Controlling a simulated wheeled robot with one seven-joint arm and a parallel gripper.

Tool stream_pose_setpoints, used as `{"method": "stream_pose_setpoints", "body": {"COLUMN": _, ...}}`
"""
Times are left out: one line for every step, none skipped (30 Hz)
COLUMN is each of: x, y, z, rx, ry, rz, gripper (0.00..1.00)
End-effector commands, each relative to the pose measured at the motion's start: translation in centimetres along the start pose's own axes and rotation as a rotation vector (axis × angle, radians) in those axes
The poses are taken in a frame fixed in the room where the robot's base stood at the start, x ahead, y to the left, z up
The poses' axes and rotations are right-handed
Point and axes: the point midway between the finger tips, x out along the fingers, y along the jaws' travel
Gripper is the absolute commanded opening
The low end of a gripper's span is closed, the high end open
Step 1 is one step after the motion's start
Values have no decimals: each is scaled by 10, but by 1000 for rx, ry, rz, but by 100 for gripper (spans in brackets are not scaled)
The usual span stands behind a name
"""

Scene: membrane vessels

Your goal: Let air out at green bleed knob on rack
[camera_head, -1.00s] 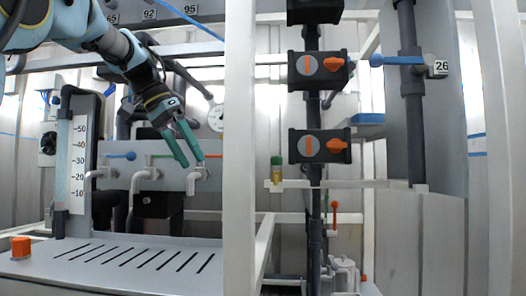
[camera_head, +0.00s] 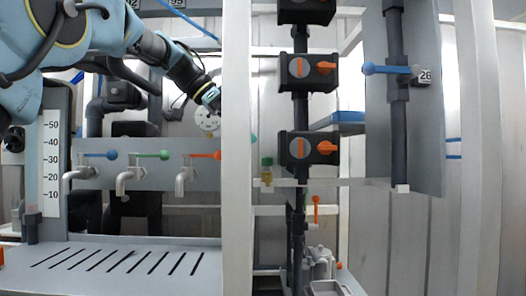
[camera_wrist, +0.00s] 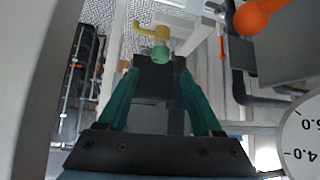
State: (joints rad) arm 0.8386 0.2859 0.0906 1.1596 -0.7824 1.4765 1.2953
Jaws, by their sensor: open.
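The green bleed knob (camera_head: 267,161) sits on a small yellow body (camera_head: 267,178) just right of the white upright post. In the wrist view the green knob (camera_wrist: 161,54) and its yellow body (camera_wrist: 155,34) show beyond my fingertips, near the middle of the gap. My gripper (camera_wrist: 159,73) is open, with its two teal fingers apart and nothing between them. In the head view the post hides most of my gripper; a bit of teal fingertip (camera_head: 253,138) shows at its right edge, up and left of the knob.
The white post (camera_head: 237,150) stands in front of my gripper. A dark pipe with orange-handled valves (camera_head: 301,148) runs right of the knob. Taps with blue, green (camera_head: 152,155) and orange levers are at left. A round gauge (camera_wrist: 305,135) is close on the wrist view's right.

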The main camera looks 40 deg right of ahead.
Motion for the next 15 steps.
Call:
{"method": "stream_pose_setpoints", "body": {"x": 9, "y": 2, "z": -2, "rx": -1, "ry": -2, "rz": 5, "gripper": 67}}
{"method": "stream_pose_setpoints", "body": {"x": 15, "y": 2, "z": -2, "rx": -2, "ry": -2, "rz": 4, "gripper": 67}}
{"method": "stream_pose_setpoints", "body": {"x": 22, "y": 1, "z": -2, "rx": -2, "ry": -2, "rz": 4, "gripper": 67}}
{"method": "stream_pose_setpoints", "body": {"x": 27, "y": 1, "z": -2, "rx": -1, "ry": -1, "rz": 3, "gripper": 67}}
{"method": "stream_pose_setpoints", "body": {"x": 32, "y": 1, "z": -2, "rx": -1, "ry": -1, "rz": 4, "gripper": 67}}
{"method": "stream_pose_setpoints", "body": {"x": 38, "y": 1, "z": -2, "rx": -2, "ry": -2, "rz": 2, "gripper": 67}}
{"method": "stream_pose_setpoints", "body": {"x": 43, "y": 1, "z": -2, "rx": -2, "ry": -2, "rz": 2, "gripper": 67}}
{"method": "stream_pose_setpoints", "body": {"x": 47, "y": 1, "z": -2, "rx": -2, "ry": -2, "rz": 2, "gripper": 67}}
{"method": "stream_pose_setpoints", "body": {"x": 51, "y": 1, "z": -1, "rx": -3, "ry": -2, "rz": 1, "gripper": 67}}
{"method": "stream_pose_setpoints", "body": {"x": 54, "y": 0, "z": -1, "rx": -2, "ry": -2, "rz": 1, "gripper": 67}}
{"method": "stream_pose_setpoints", "body": {"x": 56, "y": 0, "z": -1, "rx": -2, "ry": -2, "rz": 0, "gripper": 67}}
{"method": "stream_pose_setpoints", "body": {"x": 60, "y": 0, "z": 0, "rx": -2, "ry": -2, "rz": -1, "gripper": 67}}
{"method": "stream_pose_setpoints", "body": {"x": 61, "y": 0, "z": 0, "rx": -2, "ry": -2, "rz": -1, "gripper": 67}}
{"method": "stream_pose_setpoints", "body": {"x": 63, "y": 0, "z": 0, "rx": -1, "ry": -2, "rz": -1, "gripper": 67}}
{"method": "stream_pose_setpoints", "body": {"x": 64, "y": 0, "z": 0, "rx": -1, "ry": -2, "rz": -1, "gripper": 67}}
